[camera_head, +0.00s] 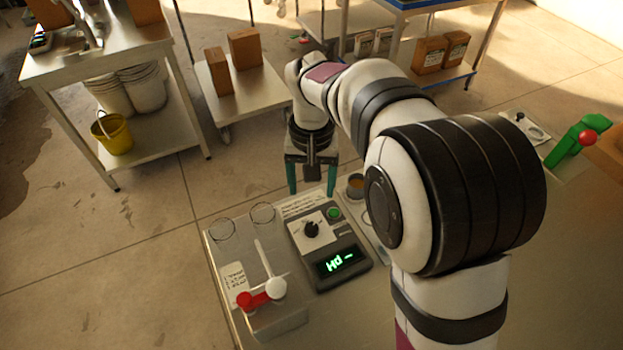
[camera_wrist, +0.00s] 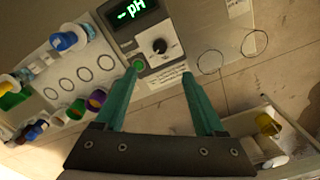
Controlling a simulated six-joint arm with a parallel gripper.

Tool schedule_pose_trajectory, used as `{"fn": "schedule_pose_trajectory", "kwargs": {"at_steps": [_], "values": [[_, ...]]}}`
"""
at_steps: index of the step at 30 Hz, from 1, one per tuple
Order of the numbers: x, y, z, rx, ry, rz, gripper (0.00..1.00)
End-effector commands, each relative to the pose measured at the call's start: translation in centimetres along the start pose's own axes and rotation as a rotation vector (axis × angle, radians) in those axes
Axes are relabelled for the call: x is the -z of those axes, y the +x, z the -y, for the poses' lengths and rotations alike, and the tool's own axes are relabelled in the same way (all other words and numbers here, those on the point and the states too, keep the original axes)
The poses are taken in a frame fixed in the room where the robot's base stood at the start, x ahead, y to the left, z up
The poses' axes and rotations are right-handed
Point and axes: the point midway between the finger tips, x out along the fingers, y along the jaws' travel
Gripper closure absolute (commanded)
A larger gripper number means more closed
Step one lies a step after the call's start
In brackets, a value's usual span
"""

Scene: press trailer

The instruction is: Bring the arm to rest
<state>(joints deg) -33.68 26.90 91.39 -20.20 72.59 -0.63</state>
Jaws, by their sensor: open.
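My gripper (camera_head: 312,188) points down near the far edge of the work table, with its two teal fingers apart. Nothing is between them. In the head view the meter (camera_head: 350,240) lies just in front of the fingers, with a black knob and a lit green display. Whether the fingertips touch anything cannot be told. My arm hides much of the table to the right.
Several colour-capped vials (camera_wrist: 62,41) stand beside drawn circles. A green press with a red knob (camera_head: 588,137) is at right. A steel bench with a yellow bucket (camera_head: 114,135) stands beyond.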

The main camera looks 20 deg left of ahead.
Motion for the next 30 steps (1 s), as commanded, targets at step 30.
{"fn": "schedule_pose_trajectory", "kwargs": {"at_steps": [30], "values": [[-23.5,-4.9,-14.1,0.139,0.651,0.035,0.28]]}}
